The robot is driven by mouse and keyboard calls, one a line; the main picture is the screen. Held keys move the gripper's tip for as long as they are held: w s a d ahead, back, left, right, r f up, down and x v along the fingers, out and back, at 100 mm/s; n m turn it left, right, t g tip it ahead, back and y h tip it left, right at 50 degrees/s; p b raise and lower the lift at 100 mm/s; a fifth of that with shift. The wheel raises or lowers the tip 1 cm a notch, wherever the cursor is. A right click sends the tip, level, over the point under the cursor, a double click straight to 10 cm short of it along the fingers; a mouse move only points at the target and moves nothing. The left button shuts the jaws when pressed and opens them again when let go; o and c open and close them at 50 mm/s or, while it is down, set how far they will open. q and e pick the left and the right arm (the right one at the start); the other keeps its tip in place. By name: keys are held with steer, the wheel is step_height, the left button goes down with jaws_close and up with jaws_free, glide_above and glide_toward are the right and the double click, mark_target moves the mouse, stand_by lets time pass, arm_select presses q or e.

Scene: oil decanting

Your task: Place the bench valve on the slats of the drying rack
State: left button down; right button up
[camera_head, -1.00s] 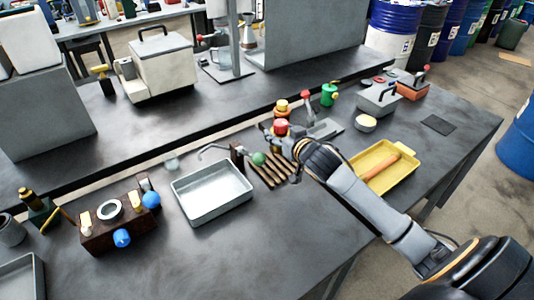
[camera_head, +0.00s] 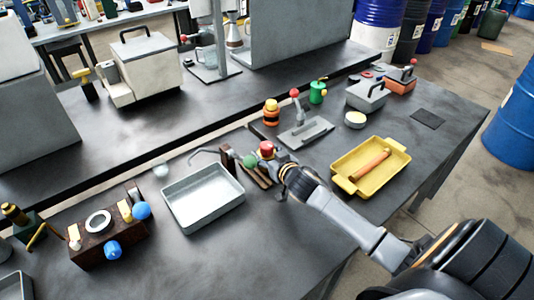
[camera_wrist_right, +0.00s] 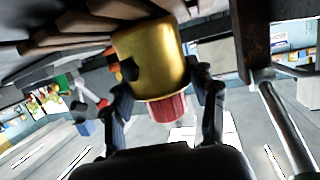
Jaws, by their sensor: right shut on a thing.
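The bench valve has a brass body and a red knob (camera_head: 267,148). My right gripper (camera_head: 275,158) is shut on it, over the far end of the drying rack. In the right wrist view, the brass body (camera_wrist_right: 152,55) sits between the two fingers of my right gripper (camera_wrist_right: 163,90), with the red knob pointing down in the picture. The rack's wooden slats (camera_head: 257,177) are partly hidden by my gripper. They also show close to the valve's base in the wrist view (camera_wrist_right: 85,25); I cannot tell whether they touch. My left gripper is not in view.
A grey metal tray (camera_head: 205,205) stands left of the rack, with a green ball (camera_head: 250,161) and a brown post (camera_head: 228,158) close by. A yellow tray (camera_head: 345,185) lies to the right. A grey plate with a red-knobbed lever (camera_head: 305,132) stands behind.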

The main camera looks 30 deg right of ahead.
steer(key=shift+r, duration=0.15)
steer(key=o, duration=1.2)
steer(key=shift+f, duration=0.25)
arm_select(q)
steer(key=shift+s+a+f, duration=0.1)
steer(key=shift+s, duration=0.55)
arm_select(e)
steer(key=o, duration=0.4)
steer(key=shift+c, duration=0.2)
steer(key=shift+s+r, duration=0.1)
steer(key=shift+r, duration=0.05)
arm_select(q)
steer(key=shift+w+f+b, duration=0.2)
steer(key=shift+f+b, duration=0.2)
steer(key=shift+b, duration=0.1)
arm_select(e)
steer(key=v, duration=1.2)
